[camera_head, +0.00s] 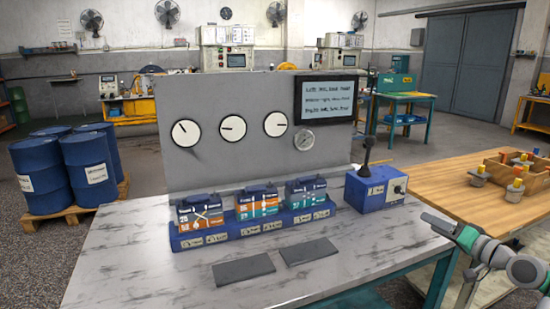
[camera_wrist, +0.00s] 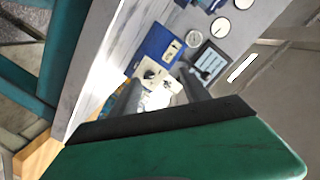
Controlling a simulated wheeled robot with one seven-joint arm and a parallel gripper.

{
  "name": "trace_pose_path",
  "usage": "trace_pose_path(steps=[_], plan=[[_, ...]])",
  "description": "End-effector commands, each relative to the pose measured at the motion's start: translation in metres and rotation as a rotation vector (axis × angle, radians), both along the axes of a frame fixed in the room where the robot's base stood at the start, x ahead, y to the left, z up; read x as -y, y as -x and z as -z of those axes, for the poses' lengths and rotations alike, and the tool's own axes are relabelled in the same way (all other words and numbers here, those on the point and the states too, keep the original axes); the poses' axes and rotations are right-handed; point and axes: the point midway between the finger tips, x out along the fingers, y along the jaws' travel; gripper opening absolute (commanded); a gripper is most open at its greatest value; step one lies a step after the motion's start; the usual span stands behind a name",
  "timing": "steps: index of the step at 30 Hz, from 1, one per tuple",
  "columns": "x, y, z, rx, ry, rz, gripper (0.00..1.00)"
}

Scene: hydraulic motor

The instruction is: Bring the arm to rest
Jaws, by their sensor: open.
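My arm (camera_head: 490,252) reaches in from the lower right in the head view, beside the wooden table and right of the marble-topped bench (camera_head: 120,265). Its dark tip points left towards the bench. In the wrist view, two grey fingers of my gripper (camera_wrist: 163,88) stand apart beyond a green and black body part. The gripper is open, with nothing visible between the fingers. A blue control box with a black lever (camera_head: 375,188) stands on the bench, apart from the arm; it also shows in the wrist view (camera_wrist: 153,47).
A blue rack (camera_head: 250,229) holds three coloured valve blocks. Two dark plates (camera_head: 244,272) lie in front. A grey panel (camera_head: 230,150) with gauges and a screen stands behind. The wooden table (camera_head: 440,190) carries a box and small parts. Blue drums (camera_head: 38,172) stand left.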

Motion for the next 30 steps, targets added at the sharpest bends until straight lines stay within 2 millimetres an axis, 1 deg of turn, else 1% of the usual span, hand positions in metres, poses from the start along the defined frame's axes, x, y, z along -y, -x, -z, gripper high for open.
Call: trace_pose_path(steps=[1, 5, 8, 11, 12, 14, 15, 17, 18, 19, 20, 21, 22, 23, 24, 27, 30], plan=[[-0.012, -0.005, -0.011, -0.018, 0.018, -0.009, 0.55], [-0.043, -0.017, -0.022, -0.083, 0.073, -0.023, 0.55], [-0.077, -0.024, -0.035, -0.152, 0.13, -0.039, 0.55], [-0.118, -0.025, -0.047, -0.236, 0.202, -0.059, 0.55], [-0.136, -0.022, -0.052, -0.275, 0.233, -0.067, 0.55], [-0.167, -0.014, -0.062, -0.338, 0.29, -0.085, 0.55], [-0.19, -0.005, -0.069, -0.386, 0.331, -0.097, 0.55], [-0.227, 0.018, -0.079, -0.47, 0.403, -0.119, 0.55], [-0.252, 0.04, -0.087, -0.528, 0.457, -0.135, 0.55], [-0.269, 0.06, -0.091, -0.577, 0.497, -0.147, 0.55], [-0.284, 0.081, -0.094, -0.625, 0.535, -0.155, 0.55], [-0.3, 0.113, -0.097, -0.687, 0.585, -0.169, 0.55], [-0.31, 0.137, -0.098, -0.731, 0.62, -0.178, 0.55], [-0.317, 0.16, -0.098, -0.774, 0.652, -0.185, 0.55], [-0.323, 0.19, -0.098, -0.824, 0.689, -0.192, 0.55], [-0.329, 0.249, -0.092, -0.925, 0.753, -0.205, 0.55], [-0.326, 0.281, -0.085, -0.979, 0.784, -0.209, 0.55]])
